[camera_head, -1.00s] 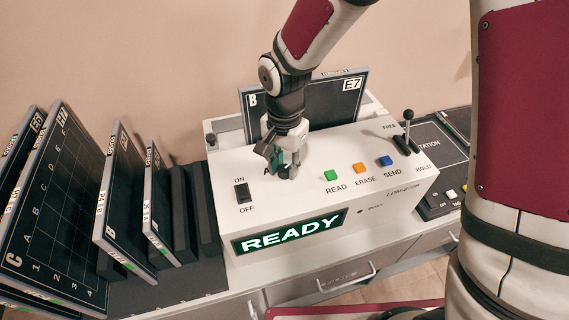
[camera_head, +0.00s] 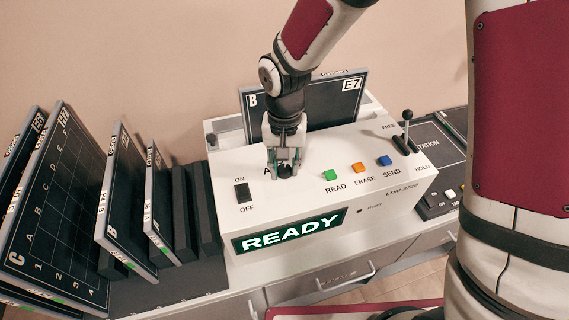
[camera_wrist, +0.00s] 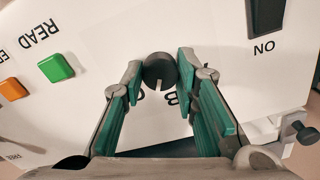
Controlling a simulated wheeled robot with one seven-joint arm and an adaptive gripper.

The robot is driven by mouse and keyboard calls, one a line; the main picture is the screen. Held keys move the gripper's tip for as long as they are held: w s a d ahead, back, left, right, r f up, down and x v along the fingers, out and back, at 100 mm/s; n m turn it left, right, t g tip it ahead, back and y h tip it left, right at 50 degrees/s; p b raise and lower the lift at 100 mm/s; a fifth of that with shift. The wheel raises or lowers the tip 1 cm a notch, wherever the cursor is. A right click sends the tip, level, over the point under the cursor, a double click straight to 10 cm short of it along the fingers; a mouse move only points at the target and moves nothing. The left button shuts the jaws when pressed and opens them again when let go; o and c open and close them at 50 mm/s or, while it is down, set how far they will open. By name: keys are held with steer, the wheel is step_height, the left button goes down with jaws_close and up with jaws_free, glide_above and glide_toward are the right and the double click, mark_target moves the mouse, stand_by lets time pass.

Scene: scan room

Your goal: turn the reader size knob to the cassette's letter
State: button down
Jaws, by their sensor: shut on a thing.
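The dark round size knob (camera_wrist: 160,69) is on the white top of the reader (camera_head: 312,150). In the wrist view its white mark points down the picture, between a B on the right and a partly hidden letter, seemingly C, on the left. My gripper (camera_wrist: 160,74) is shut on the knob, one finger on each side. In the head view my gripper (camera_head: 285,169) comes straight down over the knob and mostly hides it, with an A visible to its left. The cassette (camera_head: 327,100) stands upright in the back of the reader and carries a letter B and the label E7.
Green READ (camera_head: 330,175), orange ERASE (camera_head: 359,168) and blue SEND (camera_head: 385,160) buttons lie right of the knob. An ON/OFF switch (camera_head: 242,194) is left, a lever (camera_head: 406,130) far right. The display (camera_head: 291,233) reads READY. Other cassettes (camera_head: 65,205) stand at left.

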mark_target(284, 168)
steer(key=n, duration=0.5)
steer(key=shift+w+n, duration=0.1)
steer(key=shift+n, duration=0.3)
stand_by(0.4)
steer(key=c, duration=1.2)
jaws_free()
steer(key=shift+c, duration=0.2)
steer(key=shift+r, duration=0.1)
step_height(284, 168, up, 12)
